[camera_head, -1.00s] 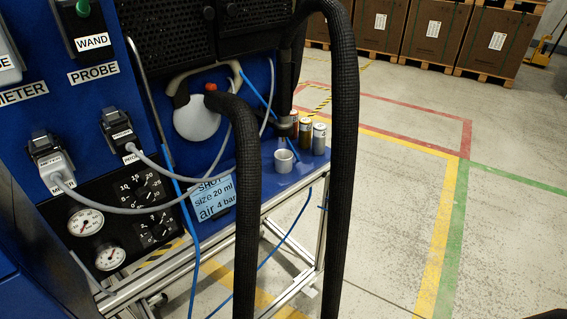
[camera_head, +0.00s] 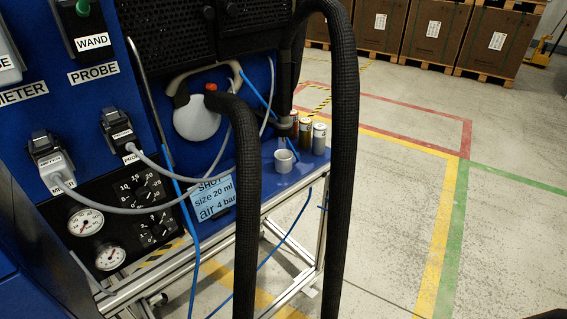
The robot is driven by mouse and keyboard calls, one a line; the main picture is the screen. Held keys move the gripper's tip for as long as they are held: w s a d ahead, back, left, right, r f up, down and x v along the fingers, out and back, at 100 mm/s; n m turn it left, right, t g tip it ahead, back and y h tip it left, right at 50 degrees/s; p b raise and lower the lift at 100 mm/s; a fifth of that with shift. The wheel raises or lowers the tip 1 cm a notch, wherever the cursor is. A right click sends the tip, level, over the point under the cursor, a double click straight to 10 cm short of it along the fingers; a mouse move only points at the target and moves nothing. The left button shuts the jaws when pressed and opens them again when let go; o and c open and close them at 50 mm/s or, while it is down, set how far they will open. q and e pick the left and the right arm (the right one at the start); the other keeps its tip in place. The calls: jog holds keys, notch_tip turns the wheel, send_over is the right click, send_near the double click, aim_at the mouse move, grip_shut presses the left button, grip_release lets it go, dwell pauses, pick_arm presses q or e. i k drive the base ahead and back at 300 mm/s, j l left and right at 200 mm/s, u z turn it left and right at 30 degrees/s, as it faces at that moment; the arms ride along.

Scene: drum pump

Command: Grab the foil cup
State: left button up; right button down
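The foil cup (camera_head: 284,161) is a small silvery open cup. It stands upright on the blue shelf (camera_head: 272,184) of the drum pump unit, near the middle of the picture. It shows between two thick black hoses, and nothing touches it. Neither of my grippers can be made out in this view.
Black hoses (camera_head: 247,230) (camera_head: 342,170) hang in front of the shelf on both sides of the cup. Several cans (camera_head: 319,138) stand just behind it to the right. A white round container (camera_head: 197,118) is to its left. Thin blue tubes cross the front. The marked floor (camera_head: 400,190) at right is clear.

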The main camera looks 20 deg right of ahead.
aim_at(282, 157)
jog(key=i+l, duration=0.1)
jog(key=l, duration=0.3)
jog(key=i+l, duration=0.1)
jog(key=l, duration=0.3)
jog(key=i+l+z, duration=0.1)
jog(key=l, duration=0.3)
